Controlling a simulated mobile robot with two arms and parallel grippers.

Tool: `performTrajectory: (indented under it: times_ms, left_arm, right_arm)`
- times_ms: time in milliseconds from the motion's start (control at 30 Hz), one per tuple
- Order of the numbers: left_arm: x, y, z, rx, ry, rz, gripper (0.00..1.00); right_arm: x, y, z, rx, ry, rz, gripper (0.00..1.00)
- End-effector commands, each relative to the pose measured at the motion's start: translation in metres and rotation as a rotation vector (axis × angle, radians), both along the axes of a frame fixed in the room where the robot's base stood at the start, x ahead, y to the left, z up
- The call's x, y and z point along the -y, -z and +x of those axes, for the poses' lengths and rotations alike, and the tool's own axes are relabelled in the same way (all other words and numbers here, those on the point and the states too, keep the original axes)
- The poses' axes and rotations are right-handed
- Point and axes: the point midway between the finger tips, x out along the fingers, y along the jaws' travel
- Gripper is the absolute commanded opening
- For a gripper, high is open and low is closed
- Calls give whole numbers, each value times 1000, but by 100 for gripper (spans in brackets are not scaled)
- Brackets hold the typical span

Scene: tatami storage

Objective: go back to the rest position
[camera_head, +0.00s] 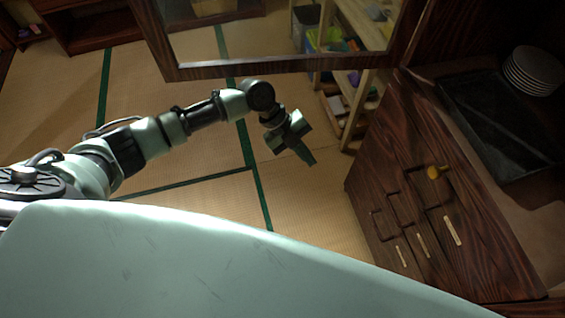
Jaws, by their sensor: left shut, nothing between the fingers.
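My left arm comes in from the left and reaches across above the tatami floor. Its gripper (306,155) is shut and empty, with its fingers pointing down and to the right. It hangs apart from the dark wooden cabinet (405,185) to its right. My right arm and gripper are not in view.
A wood-framed glass panel (265,38) stands behind the arm. Beyond it are shelves (357,105) with small items. The tatami floor (165,90) is mostly clear.

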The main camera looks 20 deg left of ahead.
Motion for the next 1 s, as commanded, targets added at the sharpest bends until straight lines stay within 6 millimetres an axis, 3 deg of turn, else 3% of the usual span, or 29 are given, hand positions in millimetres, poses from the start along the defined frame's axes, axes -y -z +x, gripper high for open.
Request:
performTrajectory:
  times_ms: [233,567,667,767,867,900,1000]
  left_arm:
    - [-28,0,-19,0,-1,1,0]
    - [-35,-3,-24,-1,-1,0,0]
    - [-36,5,-19,-12,-49,5,0]
    - [-44,36,-5,-54,-232,27,0]
    - [-66,94,7,-132,-554,64,0]
    - [-78,122,6,-170,-700,80,0]
    - [-109,190,-14,-254,-1039,117,0]
  right_arm:
    - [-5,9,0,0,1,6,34]
    - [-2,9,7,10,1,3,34]
    - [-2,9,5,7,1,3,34]
    - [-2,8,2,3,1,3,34]
    - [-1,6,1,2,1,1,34]
    - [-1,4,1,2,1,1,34]
    - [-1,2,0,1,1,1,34]
